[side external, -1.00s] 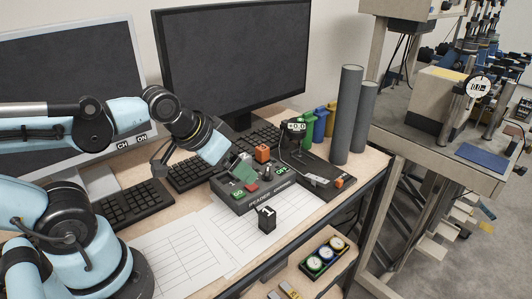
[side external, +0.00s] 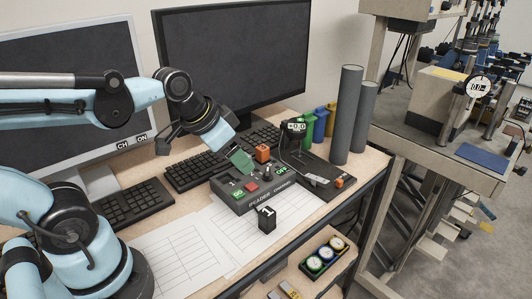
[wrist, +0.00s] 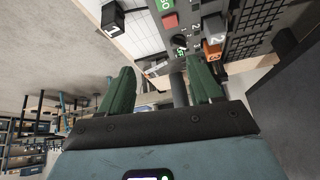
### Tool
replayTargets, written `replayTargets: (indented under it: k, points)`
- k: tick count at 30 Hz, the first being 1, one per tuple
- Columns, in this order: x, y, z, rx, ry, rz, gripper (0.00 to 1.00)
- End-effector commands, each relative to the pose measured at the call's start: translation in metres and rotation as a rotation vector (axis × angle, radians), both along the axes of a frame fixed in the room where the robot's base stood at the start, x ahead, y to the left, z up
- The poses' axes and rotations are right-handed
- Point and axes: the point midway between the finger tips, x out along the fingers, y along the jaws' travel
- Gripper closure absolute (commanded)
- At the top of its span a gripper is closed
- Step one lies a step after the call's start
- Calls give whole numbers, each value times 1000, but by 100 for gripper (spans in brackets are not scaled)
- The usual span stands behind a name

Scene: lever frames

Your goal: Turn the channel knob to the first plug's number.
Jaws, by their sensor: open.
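The black control box (side external: 262,195) has a dark knob (side external: 267,173) on its top beside a green OFF label (side external: 282,171); the knob also shows in the wrist view (wrist: 180,43). Its pointer setting is too small to read. A black plug (side external: 267,219) marked 1 stands in front of the box, also in the wrist view (wrist: 113,18). The wrist view shows a grey plug (wrist: 213,27) marked 2 and an orange plug (wrist: 213,52) marked 3. My gripper (side external: 240,158) is open and empty above the box's left rear part, apart from the knob.
A red button (side external: 251,187) and a green label (side external: 238,194) are left of the knob. A dark device (side external: 313,177) stands right of the box. Two grey cylinders (side external: 348,115) rise behind it. A keyboard (side external: 195,172) and a monitor (side external: 232,62) are behind; paper lies in front.

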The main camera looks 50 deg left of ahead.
Motion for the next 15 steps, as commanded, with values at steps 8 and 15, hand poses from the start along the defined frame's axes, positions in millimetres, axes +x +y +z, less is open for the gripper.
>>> replayTargets:
  k: [8,15]
  points:
    - [43,32,12,36,136,-328,36]
    - [69,56,12,24,155,-579,36]
